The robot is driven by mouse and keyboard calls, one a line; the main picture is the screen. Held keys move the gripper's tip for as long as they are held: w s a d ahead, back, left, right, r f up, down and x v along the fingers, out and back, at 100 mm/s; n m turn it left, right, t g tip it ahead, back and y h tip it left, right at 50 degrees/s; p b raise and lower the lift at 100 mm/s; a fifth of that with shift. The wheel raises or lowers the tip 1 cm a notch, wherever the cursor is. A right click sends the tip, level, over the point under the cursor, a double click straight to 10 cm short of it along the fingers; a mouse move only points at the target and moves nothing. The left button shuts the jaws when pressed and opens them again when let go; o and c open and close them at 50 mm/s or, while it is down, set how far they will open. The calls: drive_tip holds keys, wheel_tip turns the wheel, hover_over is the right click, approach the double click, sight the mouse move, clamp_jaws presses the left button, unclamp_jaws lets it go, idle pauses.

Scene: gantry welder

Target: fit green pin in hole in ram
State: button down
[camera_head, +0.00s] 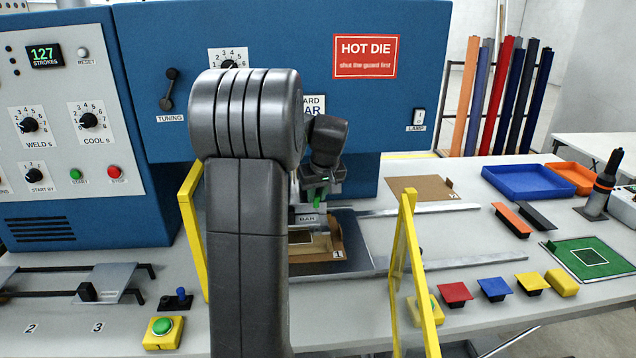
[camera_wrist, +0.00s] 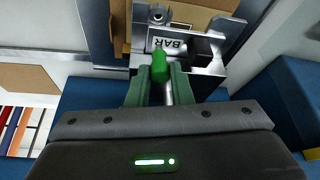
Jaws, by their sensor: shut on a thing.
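My gripper (camera_head: 320,188) is shut on the green pin (camera_wrist: 160,66), which also shows as a small green piece in the head view (camera_head: 317,202). In the wrist view the green end lies between my fingers (camera_wrist: 159,84), and a bare metal shaft shows beside it. A metal block labelled BAR (camera_head: 308,219) is just below my gripper in the head view. In the wrist view this block (camera_wrist: 206,46) is close beyond the pin. I cannot tell whether pin and block touch. A round fitting (camera_wrist: 157,14) shows on the metal behind the label. The ram's hole cannot be made out clearly.
Yellow-framed guard panels stand on the left (camera_head: 190,225) and right (camera_head: 418,270) of the work spot. The blue machine housing (camera_head: 290,30) rises behind. Metal rails (camera_head: 430,209) run right. Colored blocks, a blue tray (camera_head: 527,184) and a green mat (camera_head: 590,258) lie further right.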

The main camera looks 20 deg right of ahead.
drive_tip(key=shift+s+a+f+b, duration=0.1)
drive_tip(key=shift+s+f+b, duration=0.05)
drive_tip(key=shift+f+b, duration=1.6)
drive_tip(key=shift+f, duration=0.7)
drive_tip(key=shift+f, duration=0.15)
drive_tip(key=shift+f+b, duration=0.9)
drive_tip(key=shift+f, duration=0.25)
drive_tip(key=c, duration=1.2)
unclamp_jaws()
drive_tip(key=shift+r, duration=0.1)
drive_tip(key=b+v, duration=0.1)
drive_tip(key=v, duration=1.3)
